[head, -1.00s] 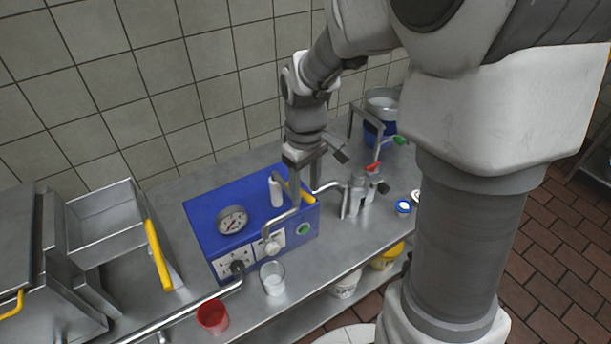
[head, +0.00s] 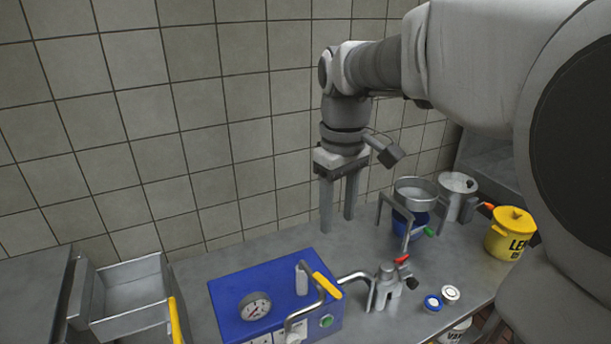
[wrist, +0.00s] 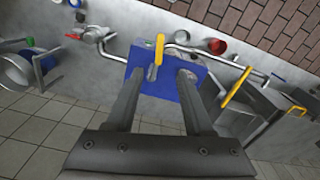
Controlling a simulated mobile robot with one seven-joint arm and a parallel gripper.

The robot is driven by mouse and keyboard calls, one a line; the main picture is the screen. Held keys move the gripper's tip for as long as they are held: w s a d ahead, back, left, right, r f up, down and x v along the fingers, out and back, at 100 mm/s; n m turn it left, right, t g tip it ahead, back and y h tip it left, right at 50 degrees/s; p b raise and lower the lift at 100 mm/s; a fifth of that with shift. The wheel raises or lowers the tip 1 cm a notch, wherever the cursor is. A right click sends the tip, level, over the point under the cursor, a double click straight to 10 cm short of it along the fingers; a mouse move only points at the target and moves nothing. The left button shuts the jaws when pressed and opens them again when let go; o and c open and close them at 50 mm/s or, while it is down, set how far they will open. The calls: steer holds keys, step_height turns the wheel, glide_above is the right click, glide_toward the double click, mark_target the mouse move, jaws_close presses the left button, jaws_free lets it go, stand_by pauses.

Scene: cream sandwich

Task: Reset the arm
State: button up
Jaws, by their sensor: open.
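My gripper (head: 338,205) is open and empty, with its two fingers pointing down. In the head view it hangs in front of the tiled wall, behind and above the blue machine (head: 232,312). The wrist view shows both of my fingers (wrist: 158,85) spread apart with nothing between them. In that view the blue machine (wrist: 190,92) lies beyond the fingertips, with its yellow-handled lever (wrist: 155,62) between them. The machine has a round gauge (head: 255,306) and a green button (head: 326,321).
A metal tap assembly (head: 386,288) with a red handle stands right of the machine. Farther right are a metal bowl on a blue base (head: 414,192), a yellow bucket (head: 510,234) and small lids (head: 433,303). A metal tray (head: 130,292) is at left. The tiled wall is close behind.

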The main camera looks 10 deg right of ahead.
steer(key=shift+r, duration=0.1)
steer(key=s+d+f+m+t, duration=0.2)
steer(key=s+m+t, duration=0.3)
steer(key=s, duration=0.9)
steer(key=shift+s+m+t, duration=0.3)
steer(key=shift+s+m, duration=0.1)
steer(key=shift+m, duration=0.2)
stand_by(0.3)
